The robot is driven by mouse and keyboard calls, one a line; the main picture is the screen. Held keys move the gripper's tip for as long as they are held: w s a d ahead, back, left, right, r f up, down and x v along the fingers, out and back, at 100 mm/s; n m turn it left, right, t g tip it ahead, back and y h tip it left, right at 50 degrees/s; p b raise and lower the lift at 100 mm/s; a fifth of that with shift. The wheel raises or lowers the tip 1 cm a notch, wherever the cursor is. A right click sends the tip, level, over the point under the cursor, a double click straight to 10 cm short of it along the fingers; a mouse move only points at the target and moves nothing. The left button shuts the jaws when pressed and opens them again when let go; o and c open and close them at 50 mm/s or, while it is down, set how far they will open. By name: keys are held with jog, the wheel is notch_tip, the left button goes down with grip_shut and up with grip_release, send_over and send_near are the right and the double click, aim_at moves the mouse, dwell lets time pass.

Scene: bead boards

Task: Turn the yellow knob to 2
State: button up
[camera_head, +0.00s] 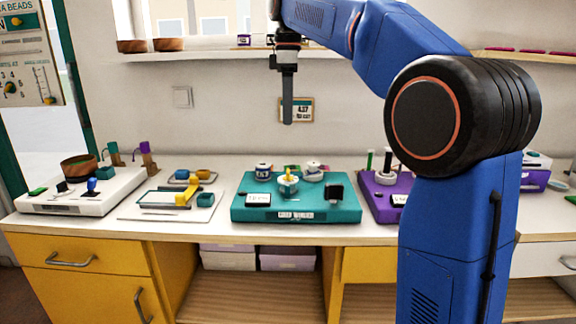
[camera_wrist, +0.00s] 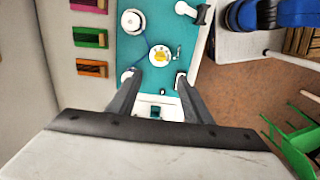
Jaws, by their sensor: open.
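The yellow knob (camera_head: 289,175) sits on a pale round dial in the middle of the teal board (camera_head: 262,214). In the wrist view the yellow knob (camera_wrist: 160,57) shows on its white dial beyond my fingertips. My gripper (camera_head: 287,122) hangs well above the board, pointing down and empty. In the wrist view my gripper (camera_wrist: 160,80) has its two fingers spread apart, with the teal board seen between them. The marks around the dial are too small to read, so I cannot tell the knob's setting.
A white board (camera_head: 80,205) and a tray with yellow pieces (camera_head: 182,199) stand to the left. A purple board (camera_head: 380,208) stands to the right, partly behind my arm. A shelf (camera_head: 200,56) runs along the wall above. The air over the teal board is clear.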

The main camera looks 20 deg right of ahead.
aim_at(288, 170)
notch_tip(288, 170, down, 16)
jog(key=shift+r, duration=0.2)
dwell(0.4)
jog(key=c, duration=1.1)
jog(key=shift+o, duration=0.2)
